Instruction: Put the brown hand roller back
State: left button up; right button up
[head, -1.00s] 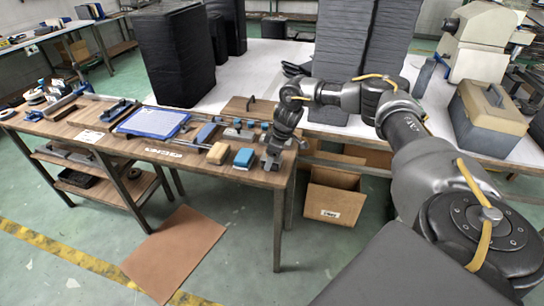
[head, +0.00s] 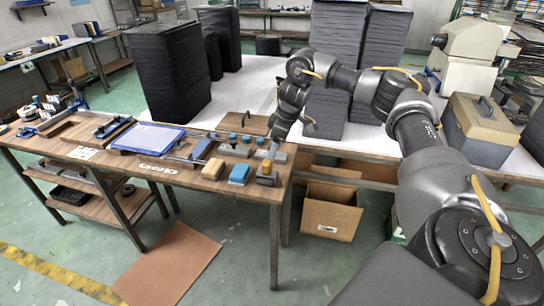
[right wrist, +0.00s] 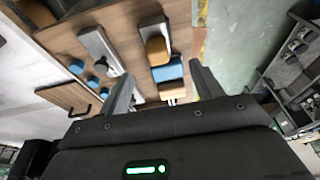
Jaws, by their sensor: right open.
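The brown hand roller (head: 266,167), with a brown top on a grey base, stands at the front right end of the wooden bench top, right of a blue block (head: 239,174). In the right wrist view the roller (right wrist: 157,50) shows beyond the fingertips, above the blue block (right wrist: 167,72). My right gripper (head: 273,150) is just above and behind the roller; in the right wrist view its fingers (right wrist: 161,70) are spread with nothing held between them. My left gripper is not in view.
A grey block (head: 277,157) sits close behind the roller. Small blue-and-grey tools, a blue tray (head: 148,138) and a brown board with a handle (head: 243,123) share the bench. A cardboard box (head: 330,212) stands on the floor.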

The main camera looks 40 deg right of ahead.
jog(key=shift+s+d+r, duration=0.1)
jog(key=shift+s+r, duration=0.05)
jog(key=shift+r, duration=0.35)
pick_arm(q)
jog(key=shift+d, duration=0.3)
